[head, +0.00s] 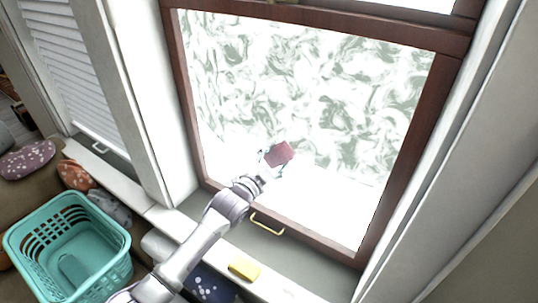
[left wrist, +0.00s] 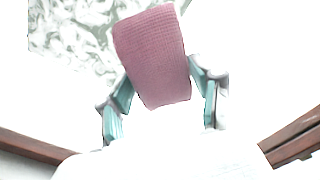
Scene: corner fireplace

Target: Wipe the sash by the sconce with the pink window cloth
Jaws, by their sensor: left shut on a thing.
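The pink window cloth (head: 279,153) is a small folded pad at the end of my left arm, in front of the window pane. My left gripper (head: 271,164) is shut on it, and in the left wrist view the cloth (left wrist: 152,50) sits between the teal fingers (left wrist: 161,82). The sash (head: 187,110) has a brown frame. Grey-green smears cover the pane's upper and middle part, while the lower band looks plain white. I cannot tell whether the cloth touches the glass. No sconce is clearly in view. My right gripper is not in view.
A yellow block (head: 244,269) lies on the white sill below the sash. A brass-coloured handle (head: 266,224) is on the lower rail. A teal basket (head: 66,250) stands at lower left, near patterned cushions (head: 27,159). A white blind (head: 72,60) hangs at left.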

